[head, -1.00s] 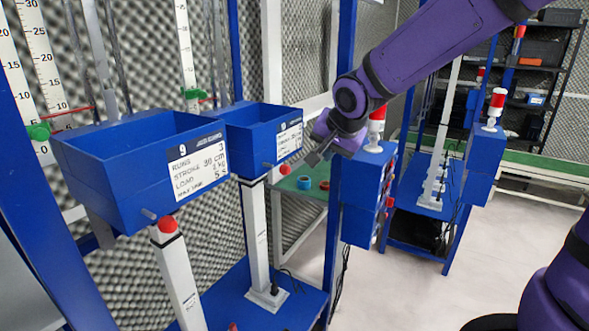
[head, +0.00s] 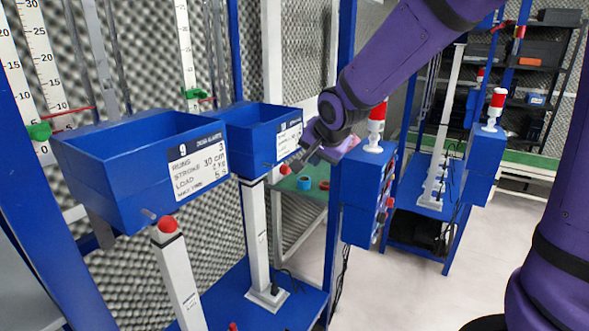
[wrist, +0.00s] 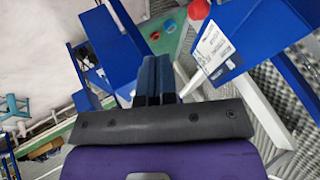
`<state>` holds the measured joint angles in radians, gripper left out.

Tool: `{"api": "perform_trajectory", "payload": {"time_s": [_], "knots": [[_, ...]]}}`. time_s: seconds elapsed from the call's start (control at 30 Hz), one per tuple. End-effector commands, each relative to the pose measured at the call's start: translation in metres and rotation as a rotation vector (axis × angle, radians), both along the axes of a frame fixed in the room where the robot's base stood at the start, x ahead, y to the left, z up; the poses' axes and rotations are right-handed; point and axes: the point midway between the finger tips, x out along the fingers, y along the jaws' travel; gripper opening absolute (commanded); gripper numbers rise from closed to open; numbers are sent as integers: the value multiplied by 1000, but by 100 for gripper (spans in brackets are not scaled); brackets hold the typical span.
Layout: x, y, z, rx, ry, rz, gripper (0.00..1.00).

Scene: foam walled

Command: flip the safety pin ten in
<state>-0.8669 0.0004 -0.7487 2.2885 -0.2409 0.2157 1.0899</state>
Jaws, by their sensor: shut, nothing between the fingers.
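The rear blue bin (head: 240,138) has a white label and stands above a white post (head: 257,235). A red ball (head: 285,170) shows at its lower right corner, with a short grey peg (head: 267,165) beside it. The label's number is too small to read surely. My gripper (head: 303,160) is beside this bin's right end, just above and right of the red ball, apparently apart from it. In the wrist view, the shut, empty fingers (wrist: 157,75) point up the picture, with the red ball (wrist: 199,9) beyond them to the right.
A nearer blue bin (head: 125,165), labelled 9, has its own red ball (head: 168,225) on a white post. A blue control box (head: 367,195) with a red-and-white lamp (head: 376,127) stands close right of my gripper. A blue upright (head: 340,200) is behind. Floor at right is clear.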

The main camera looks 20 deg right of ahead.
Motion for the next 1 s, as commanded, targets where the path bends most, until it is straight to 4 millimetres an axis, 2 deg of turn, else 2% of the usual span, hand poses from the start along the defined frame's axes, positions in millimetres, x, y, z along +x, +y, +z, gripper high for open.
{"api": "perform_trajectory", "payload": {"time_s": [0.37,1.0], "knots": [[17,-1,-23,-1,1,-5,0],[39,0,-52,-3,-1,-1,0]]}}
